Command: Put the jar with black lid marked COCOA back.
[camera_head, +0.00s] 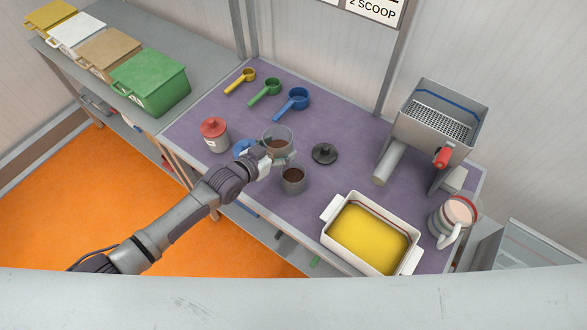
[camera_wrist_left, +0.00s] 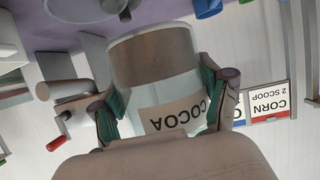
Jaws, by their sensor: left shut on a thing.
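The COCOA jar (camera_head: 278,136) is clear, open at the top and part filled with brown powder. Its COCOA label shows upside down in the left wrist view, where the jar (camera_wrist_left: 155,62) sits between the fingers. My left gripper (camera_head: 277,160) is shut on the jar and holds it roughly upright over the purple table, just behind a small grey cup (camera_head: 293,181) with brown contents. The black lid (camera_head: 324,153) lies on the table to the right of the jar, apart from it. My right gripper is not in view.
A red-lidded jar (camera_head: 214,134) and a partly hidden blue lid (camera_head: 242,146) are left of the gripper. Coloured scoops (camera_head: 266,92) lie behind. A yellow-filled tray (camera_head: 329,237), a metal machine (camera_head: 437,110) and a pitcher (camera_head: 450,219) occupy the right. The table's back middle is clear.

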